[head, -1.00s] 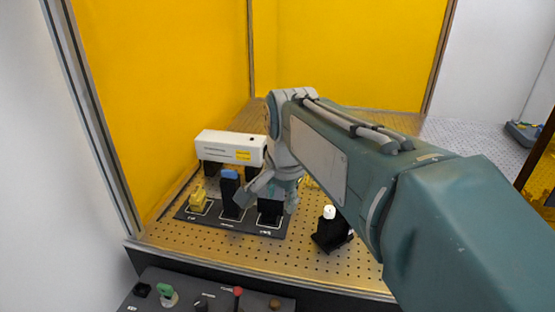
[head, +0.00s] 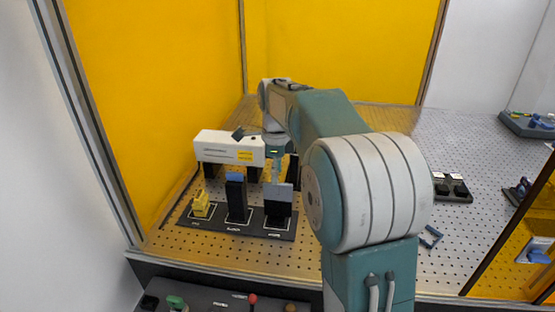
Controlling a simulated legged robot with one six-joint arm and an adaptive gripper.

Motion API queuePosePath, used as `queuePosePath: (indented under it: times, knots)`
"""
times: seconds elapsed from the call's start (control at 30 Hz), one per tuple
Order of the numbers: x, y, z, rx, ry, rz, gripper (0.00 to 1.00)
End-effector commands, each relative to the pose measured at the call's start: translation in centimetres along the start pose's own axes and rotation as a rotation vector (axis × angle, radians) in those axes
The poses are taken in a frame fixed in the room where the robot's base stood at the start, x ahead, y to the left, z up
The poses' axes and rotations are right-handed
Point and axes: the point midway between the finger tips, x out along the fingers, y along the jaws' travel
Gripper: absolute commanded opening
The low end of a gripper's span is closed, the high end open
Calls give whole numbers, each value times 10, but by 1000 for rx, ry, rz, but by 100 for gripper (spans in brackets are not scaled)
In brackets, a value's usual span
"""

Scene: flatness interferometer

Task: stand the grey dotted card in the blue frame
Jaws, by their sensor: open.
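A plain-looking grey plate (head: 279,193), which may be the grey dotted card, stands upright at the black block on the right of the dark labelled strip. No dots can be made out at this size. A small blue frame (head: 430,238) is on the perforated table to the right of my arm. My gripper (head: 264,150) is open, above and behind the grey plate, in front of the white box. Its fingers are small and partly lost against the box, and it appears empty.
The dark strip (head: 212,221) also carries a yellow piece (head: 201,205) and a blue-topped black block (head: 236,198). The white box (head: 215,147) stands behind. A control panel (head: 205,298) runs along the front. A black fixture (head: 451,187) stands right of my arm, with bare table around it.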

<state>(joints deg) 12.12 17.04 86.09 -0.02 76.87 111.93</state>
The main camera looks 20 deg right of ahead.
Motion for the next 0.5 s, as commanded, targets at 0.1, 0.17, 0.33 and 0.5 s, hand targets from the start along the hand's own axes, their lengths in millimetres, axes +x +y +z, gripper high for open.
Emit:
queuePosePath:
  times: [0.1,0.17,0.33,0.5]
  knots:
    - [22,1,0,0,1,4,56]
    - [32,0,-1,-1,1,5,56]
    - [54,0,-1,-1,0,2,56]
    - [65,0,0,-1,0,0,56]
